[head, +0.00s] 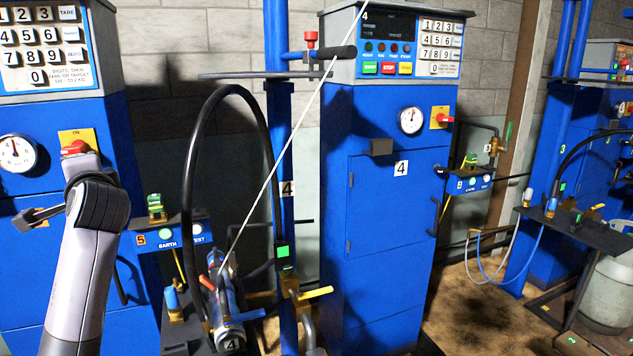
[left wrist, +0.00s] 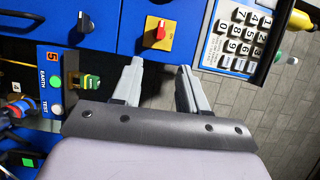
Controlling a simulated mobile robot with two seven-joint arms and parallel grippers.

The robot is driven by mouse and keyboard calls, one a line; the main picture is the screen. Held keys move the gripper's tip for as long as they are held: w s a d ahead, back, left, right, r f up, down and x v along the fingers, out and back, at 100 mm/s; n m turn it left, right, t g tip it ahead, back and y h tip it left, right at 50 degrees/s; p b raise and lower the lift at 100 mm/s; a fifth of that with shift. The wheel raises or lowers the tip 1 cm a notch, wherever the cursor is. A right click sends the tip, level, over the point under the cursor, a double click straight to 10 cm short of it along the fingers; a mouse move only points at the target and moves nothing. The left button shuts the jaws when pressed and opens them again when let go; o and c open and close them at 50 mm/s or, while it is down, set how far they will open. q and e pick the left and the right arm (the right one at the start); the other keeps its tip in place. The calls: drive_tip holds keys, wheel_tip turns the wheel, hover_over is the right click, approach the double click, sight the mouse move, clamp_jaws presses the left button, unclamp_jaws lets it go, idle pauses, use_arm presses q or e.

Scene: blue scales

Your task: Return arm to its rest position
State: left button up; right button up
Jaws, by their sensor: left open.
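My left arm (head: 92,235) rises from the lower left in the head view, in front of the left blue cabinet (head: 40,160). Its wrist hides the fingers there and overlaps the area below the red rotary switch (head: 76,148). In the left wrist view my left gripper (left wrist: 161,66) is open, with two grey fingers apart and nothing between them. The red switch on its yellow plate (left wrist: 157,33) shows beyond the fingertips, and I see no contact with it. My right gripper is in neither view.
An earth/test box (head: 180,235) with a green-yellow clamp (head: 155,207) sits right of my arm. A black hose (head: 187,180) arches beside a blue post (head: 281,120). Cabinet 4 (head: 385,230) stands at centre. A keypad (left wrist: 237,38) shows right of my fingers in the wrist view.

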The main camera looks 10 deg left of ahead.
use_arm(q)
drive_tip(key=s+d+f+g+h, duration=0.1)
drive_tip(key=s+d+f+h, duration=0.25)
drive_tip(key=f, duration=0.55)
drive_tip(key=s+d+f+n+h, duration=0.1)
drive_tip(key=s+d+f+h, duration=0.2)
drive_tip(key=f, duration=0.6)
drive_tip(key=s+d+f+g+h, duration=0.1)
drive_tip(key=s+d+f, duration=0.3)
drive_tip(key=f, duration=0.5)
drive_tip(key=s+d+f+n+g+h, duration=0.2)
drive_tip(key=s+d+f, duration=0.25)
drive_tip(key=s, duration=0.35)
drive_tip(key=s+d+f+n+g+h, duration=0.1)
drive_tip(key=s+d+f+g+h, duration=0.15)
drive_tip(key=s+d, duration=0.35)
drive_tip(key=s+d+f+n+g+h, duration=0.15)
drive_tip(key=s+d+f, duration=0.3)
drive_tip(key=s, duration=0.45)
drive_tip(key=w+d+f+t+h+p, duration=0.2)
drive_tip(key=w+f+t+p, duration=0.2)
drive_tip(key=w+f+t, duration=0.1)
drive_tip(key=shift+w+t+h, duration=0.35)
drive_tip(key=shift+w+t, duration=0.55)
drive_tip(key=shift+t, duration=0.1)
drive_tip(key=shift+f, duration=0.1)
